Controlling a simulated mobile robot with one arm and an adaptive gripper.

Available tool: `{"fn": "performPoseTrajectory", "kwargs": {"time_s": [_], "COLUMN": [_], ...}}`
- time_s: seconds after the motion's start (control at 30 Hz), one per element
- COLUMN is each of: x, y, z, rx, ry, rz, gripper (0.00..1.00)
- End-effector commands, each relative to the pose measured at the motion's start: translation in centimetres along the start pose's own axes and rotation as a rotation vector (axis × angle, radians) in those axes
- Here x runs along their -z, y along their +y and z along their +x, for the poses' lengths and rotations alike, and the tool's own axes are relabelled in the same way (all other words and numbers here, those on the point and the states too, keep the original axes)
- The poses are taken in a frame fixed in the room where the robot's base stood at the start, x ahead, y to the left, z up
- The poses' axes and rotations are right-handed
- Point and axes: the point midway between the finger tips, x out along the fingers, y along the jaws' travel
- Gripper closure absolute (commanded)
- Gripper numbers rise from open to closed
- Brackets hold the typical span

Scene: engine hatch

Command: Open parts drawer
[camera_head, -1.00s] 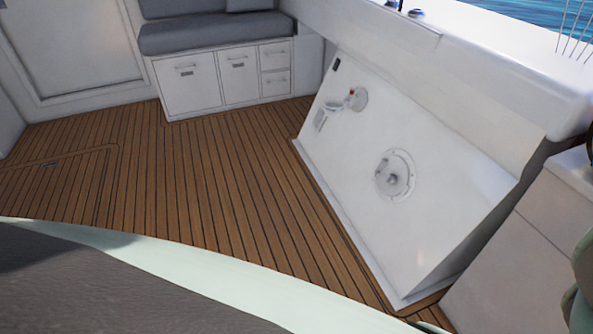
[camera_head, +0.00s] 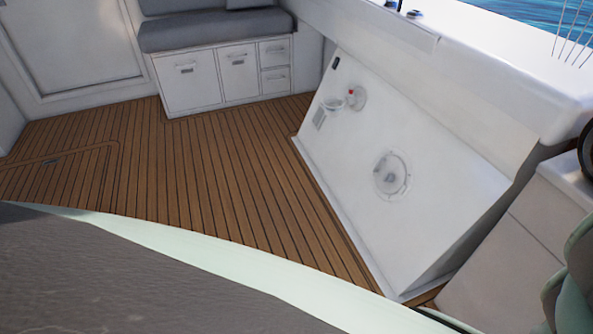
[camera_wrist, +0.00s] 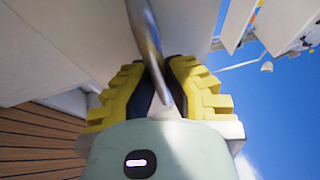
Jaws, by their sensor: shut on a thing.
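In the wrist view, my gripper (camera_wrist: 160,82) has its yellow ridged fingers closed around a curved metal bar handle (camera_wrist: 145,28). The handle runs up out of the top of the picture. Pale panels (camera_wrist: 62,50) lie behind and beside it; I cannot tell which is the drawer front or how far it is open. The head view does not show my gripper. There a white cabinet front (camera_head: 535,225) with a panel seam stands at the right, partly hidden by my arm.
A slanted white hatch panel (camera_head: 440,190) with round fittings rises beside the cabinet. Bench drawers (camera_head: 240,75) sit at the back under a grey cushion (camera_head: 215,35). The plank floor (camera_head: 210,170) between is clear. Blue sky shows in the wrist view.

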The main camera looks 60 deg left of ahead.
Motion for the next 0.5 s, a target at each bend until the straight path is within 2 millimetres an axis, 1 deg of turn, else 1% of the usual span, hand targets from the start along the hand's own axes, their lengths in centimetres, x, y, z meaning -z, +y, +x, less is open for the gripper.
{"fn": "performPoseTrajectory", "kwargs": {"time_s": [0.03,0.3,0.33,0.5], "x": [0.10,0.08,0.07,0.07], "y": [-0.13,-0.06,-0.05,-0.03], "z": [0.06,0.02,0.02,0.01], "rx": [0.004,0.002,0.002,0.001], "ry": [0.002,0.002,0.002,0.002], "rz": [-0.002,-0.001,-0.001,-0.001], "gripper": [0.87,0.59,0.57,0.57]}}
